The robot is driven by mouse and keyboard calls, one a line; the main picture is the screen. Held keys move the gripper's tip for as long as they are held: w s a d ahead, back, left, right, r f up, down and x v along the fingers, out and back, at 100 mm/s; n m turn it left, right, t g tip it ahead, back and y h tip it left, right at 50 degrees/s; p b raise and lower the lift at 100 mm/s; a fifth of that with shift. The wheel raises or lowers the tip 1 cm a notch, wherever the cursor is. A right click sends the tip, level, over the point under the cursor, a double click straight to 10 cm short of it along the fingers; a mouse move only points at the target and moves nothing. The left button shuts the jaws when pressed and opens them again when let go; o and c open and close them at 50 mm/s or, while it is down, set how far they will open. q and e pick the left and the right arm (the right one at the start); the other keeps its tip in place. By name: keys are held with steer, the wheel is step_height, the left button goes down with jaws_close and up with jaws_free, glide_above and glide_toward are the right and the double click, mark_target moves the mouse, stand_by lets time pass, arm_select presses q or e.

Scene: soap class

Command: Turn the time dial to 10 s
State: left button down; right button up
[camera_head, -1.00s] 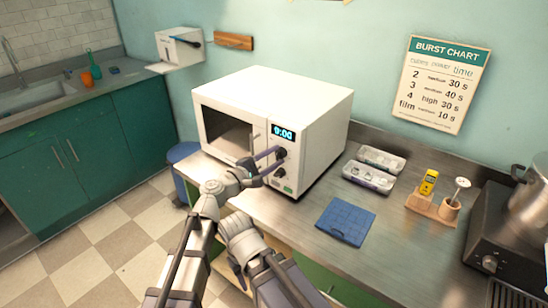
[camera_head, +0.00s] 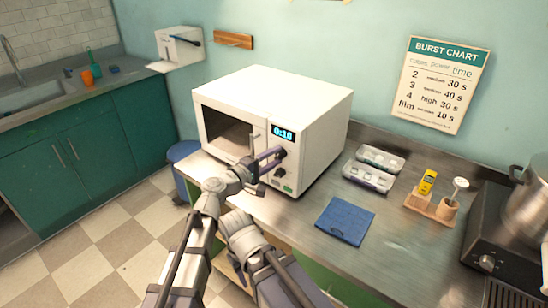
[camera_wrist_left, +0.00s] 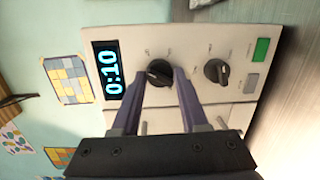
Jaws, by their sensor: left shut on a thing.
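The white microwave (camera_head: 300,90) stands on the counter with its control panel facing me. The black upper dial (camera_wrist_left: 158,73), beside the display, sits between the fingers of my left gripper (camera_wrist_left: 163,76). My left gripper (camera_head: 270,160) is shut on this dial at the panel's front. The second black dial (camera_wrist_left: 216,71) is free, below the held one in the head view (camera_head: 280,173). The small dial labels are too blurred to read. My right gripper is not in view.
A wall chart (camera_head: 441,84) lists "film" with 10 s. To the microwave's right are clear trays (camera_head: 368,177), a blue folded cloth (camera_head: 345,220) and a wooden holder (camera_head: 430,207). A pot (camera_head: 528,212) stands on a hotplate at far right.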

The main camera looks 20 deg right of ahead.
arm_select(q)
steer(key=shift+c, duration=2.2)
jaws_free()
steer(key=v, duration=0.7)
steer(key=shift+s+a, duration=0.2)
steer(key=shift+a, duration=0.15)
